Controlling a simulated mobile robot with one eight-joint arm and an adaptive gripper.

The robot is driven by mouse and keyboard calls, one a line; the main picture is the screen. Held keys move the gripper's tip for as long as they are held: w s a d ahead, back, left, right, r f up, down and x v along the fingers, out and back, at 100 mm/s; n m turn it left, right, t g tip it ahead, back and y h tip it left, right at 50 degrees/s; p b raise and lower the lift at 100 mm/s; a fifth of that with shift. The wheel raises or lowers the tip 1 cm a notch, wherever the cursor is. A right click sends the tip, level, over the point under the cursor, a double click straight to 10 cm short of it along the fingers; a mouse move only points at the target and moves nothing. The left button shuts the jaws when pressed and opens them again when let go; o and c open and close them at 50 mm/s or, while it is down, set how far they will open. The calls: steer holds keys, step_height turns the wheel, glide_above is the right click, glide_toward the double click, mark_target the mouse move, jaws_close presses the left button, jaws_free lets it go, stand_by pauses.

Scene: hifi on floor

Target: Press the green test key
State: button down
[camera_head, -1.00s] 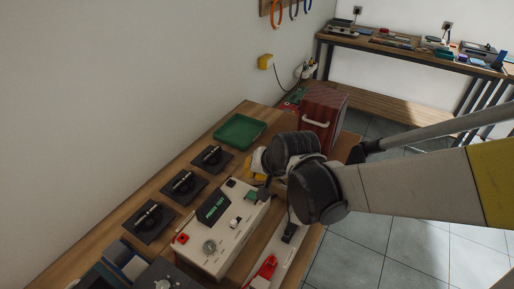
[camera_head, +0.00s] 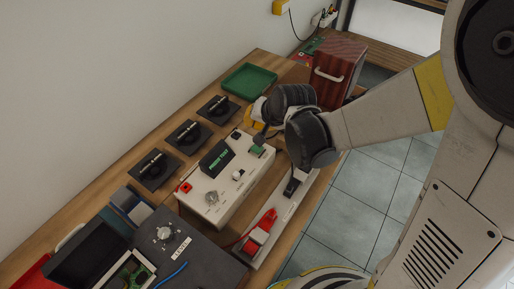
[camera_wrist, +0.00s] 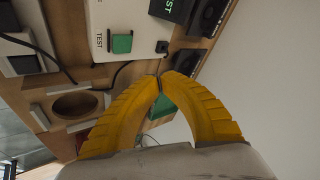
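The green test key (camera_head: 257,151) is at the far right corner of a white test box (camera_head: 225,192), whose dark screen (camera_head: 216,158) reads PRESS TEST. In the wrist view the green key (camera_wrist: 121,43) sits next to the word TEST. My gripper (camera_head: 259,136) is just beyond the key in the head view, partly hidden by my wrist. In the wrist view the yellow fingers of my gripper (camera_wrist: 160,79) meet at their tips with nothing seen between them. The tips appear beside the key, not over it; their height above the box is unclear.
A red key (camera_head: 186,187), a knob (camera_head: 211,197) and a small white key (camera_head: 238,174) share the box top. A green tray (camera_head: 249,80) and a dark red cabinet (camera_head: 340,70) stand beyond. A panel with a red switch (camera_head: 262,228) lies to the right.

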mark_target(254, 146)
step_height(254, 146, down, 8)
steer(key=b, duration=0.6)
steer(key=shift+r, duration=0.1)
stand_by(1.0)
steer(key=shift+f+b, duration=0.4)
steer(key=shift+b, duration=0.05)
steer(key=shift+f+b, duration=0.55)
stand_by(0.6)
steer(key=shift+r, duration=0.15)
steer(key=shift+r+p, duration=0.8)
steer(key=shift+r, duration=0.15)
steer(key=shift+r+p, duration=2)
steer(key=shift+r, duration=0.45)
